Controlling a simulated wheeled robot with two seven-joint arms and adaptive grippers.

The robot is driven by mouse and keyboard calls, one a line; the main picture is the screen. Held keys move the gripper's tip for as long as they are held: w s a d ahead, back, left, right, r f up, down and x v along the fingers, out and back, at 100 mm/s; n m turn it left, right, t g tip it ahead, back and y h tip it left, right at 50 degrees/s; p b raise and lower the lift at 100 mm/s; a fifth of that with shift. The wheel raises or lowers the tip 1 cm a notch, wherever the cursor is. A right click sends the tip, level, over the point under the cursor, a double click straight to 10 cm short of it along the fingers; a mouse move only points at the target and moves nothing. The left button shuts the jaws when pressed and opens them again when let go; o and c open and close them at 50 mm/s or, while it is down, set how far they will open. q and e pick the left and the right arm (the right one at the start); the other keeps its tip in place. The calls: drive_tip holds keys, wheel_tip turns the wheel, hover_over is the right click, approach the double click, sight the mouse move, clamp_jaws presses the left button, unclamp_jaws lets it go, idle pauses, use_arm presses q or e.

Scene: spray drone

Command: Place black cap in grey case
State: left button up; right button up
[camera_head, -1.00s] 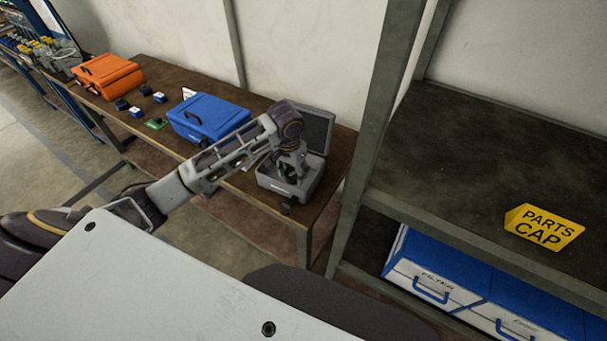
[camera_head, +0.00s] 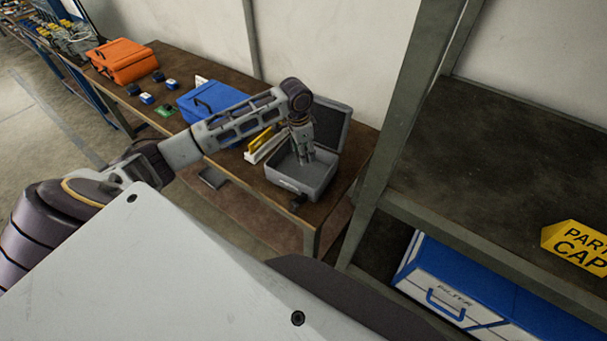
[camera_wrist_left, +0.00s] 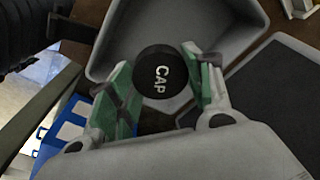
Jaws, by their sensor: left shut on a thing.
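The open grey case (camera_head: 290,185) sits near the right end of the brown table, with its lid (camera_head: 333,121) raised at the back. My left gripper (camera_head: 304,157) points down into the case opening. In the left wrist view its green-padded fingers (camera_wrist_left: 166,88) are shut on the round black cap (camera_wrist_left: 162,72), which shows white "CAP" lettering. The grey case interior (camera_wrist_left: 112,45) lies behind the cap. Whether the cap touches the case floor I cannot tell. The cap is not clearly visible in the head view. My right gripper is not in view.
A blue case (camera_head: 193,103) is partly hidden behind my left arm. A white and yellow box (camera_head: 262,146) stands left of the grey case. An orange case (camera_head: 122,62) is farther left. A shelf post (camera_head: 405,125) and a yellow parts sign (camera_head: 578,246) are right.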

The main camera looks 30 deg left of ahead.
use_arm(q)
drive_tip(key=shift+w+a+f+m, duration=0.25)
drive_tip(key=shift+w+a+m, duration=0.3)
drive_tip(key=shift+a, duration=0.25)
drive_tip(key=shift+s, duration=0.1)
hover_over(302, 173)
drive_tip(key=shift+s+a+f, duration=0.1)
drive_tip(key=shift+s+f, duration=0.05)
drive_tip(key=shift+f, duration=3)
drive_tip(key=shift+f, duration=0.1)
drive_tip(key=shift+f, duration=1.75)
drive_tip(key=shift+f, duration=0.1)
drive_tip(key=o, duration=0.9)
